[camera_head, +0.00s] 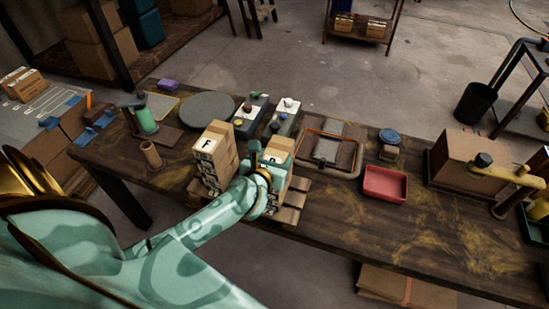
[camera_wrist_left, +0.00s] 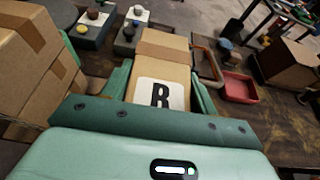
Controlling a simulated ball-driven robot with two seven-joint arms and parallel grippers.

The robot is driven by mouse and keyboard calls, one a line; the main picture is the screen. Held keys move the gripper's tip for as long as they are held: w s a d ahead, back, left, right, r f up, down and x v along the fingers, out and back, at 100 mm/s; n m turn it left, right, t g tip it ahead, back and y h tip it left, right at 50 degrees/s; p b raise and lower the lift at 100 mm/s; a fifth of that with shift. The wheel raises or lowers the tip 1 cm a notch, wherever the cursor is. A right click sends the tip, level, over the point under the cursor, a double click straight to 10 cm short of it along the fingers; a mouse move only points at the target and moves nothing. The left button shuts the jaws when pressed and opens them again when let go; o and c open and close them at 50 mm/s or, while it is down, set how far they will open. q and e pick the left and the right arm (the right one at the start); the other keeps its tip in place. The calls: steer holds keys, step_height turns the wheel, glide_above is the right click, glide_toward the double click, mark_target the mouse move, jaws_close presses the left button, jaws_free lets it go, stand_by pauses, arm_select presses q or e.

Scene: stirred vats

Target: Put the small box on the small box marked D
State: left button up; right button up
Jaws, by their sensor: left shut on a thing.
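My left gripper (camera_head: 264,167) is shut on a small cardboard box (camera_head: 281,147) at the top of the right stack. In the left wrist view the box between the fingers (camera_wrist_left: 160,85) carries a white label with the letter R (camera_wrist_left: 160,95). I cannot tell whether it rests on the boxes below. A taller stack stands just left of it, with a box marked F (camera_head: 207,144) on top and several labelled boxes below. My gripper and forearm hide much of the right stack. I cannot make out a label D. My right gripper is not in view.
Both stacks stand on wooden pallets (camera_head: 290,216) on the dark table (camera_head: 330,225). A red tray (camera_head: 385,184), a framed tray (camera_head: 327,150) and a large carton (camera_head: 464,160) stand to the right. Grey units with knobs (camera_head: 285,117) stand behind. Bare table lies at the front right.

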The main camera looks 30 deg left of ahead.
arm_select(q)
steer(key=o, duration=1.3)
steer(key=shift+o, duration=0.2)
steer(key=shift+r, duration=0.2)
steer(key=p+v, duration=0.1)
steer(key=v, duration=1.1)
steer(key=shift+p, duration=0.35)
steer(key=shift+f, duration=0.1)
